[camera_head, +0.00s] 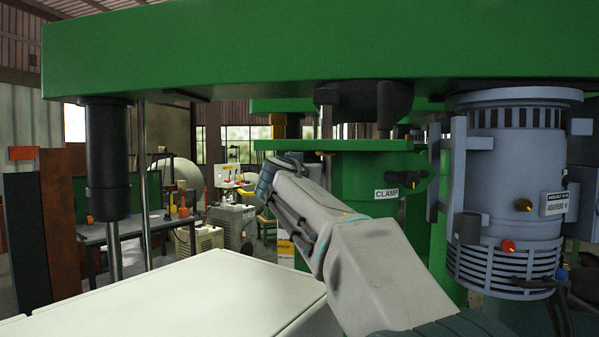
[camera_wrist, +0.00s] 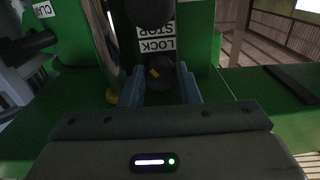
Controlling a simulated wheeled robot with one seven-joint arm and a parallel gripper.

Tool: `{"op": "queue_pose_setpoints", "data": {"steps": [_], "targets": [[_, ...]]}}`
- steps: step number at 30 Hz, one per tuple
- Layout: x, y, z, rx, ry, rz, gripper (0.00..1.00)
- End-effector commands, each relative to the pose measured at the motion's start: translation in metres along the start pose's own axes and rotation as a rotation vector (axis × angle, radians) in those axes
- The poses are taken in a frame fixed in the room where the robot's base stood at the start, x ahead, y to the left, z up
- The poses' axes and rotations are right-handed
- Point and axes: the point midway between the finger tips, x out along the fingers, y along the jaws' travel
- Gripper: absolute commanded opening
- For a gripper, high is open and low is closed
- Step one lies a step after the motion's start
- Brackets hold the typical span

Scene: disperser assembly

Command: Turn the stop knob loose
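In the wrist view the dark stop knob (camera_wrist: 164,84) with a small yellow mark sits below an upside-down "STOP LOCK" label (camera_wrist: 157,36) on a green part. My gripper (camera_wrist: 161,82) has its two blue-grey fingers on either side of the knob, spread apart. The dim picture does not show whether the fingers touch it. In the head view my arm reaches up beside the green machine body; my gripper and the stop knob cannot be made out there.
A "CLAMP" label (camera_head: 387,193) with a dark knob (camera_head: 405,177) is on the machine. A large grey motor (camera_head: 515,150) hangs at the right. A green beam (camera_head: 300,55) crosses overhead. A dark round part (camera_wrist: 152,12) is above the label. A white surface (camera_head: 190,290) is at the lower left.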

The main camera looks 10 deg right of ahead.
Motion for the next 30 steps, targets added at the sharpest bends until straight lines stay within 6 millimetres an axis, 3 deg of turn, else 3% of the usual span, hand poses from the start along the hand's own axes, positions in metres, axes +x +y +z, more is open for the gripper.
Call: {"op": "queue_pose_setpoints", "data": {"steps": [2,14,30], "targets": [[-0.0002,0.0000,0.0000,0.000,0.000,0.000,0.06],[-0.0004,0.0001,0.0005,-0.053,0.000,0.000,0.07],[-0.0006,0.0017,-0.0003,-0.488,0.001,-0.001,0.07]]}}
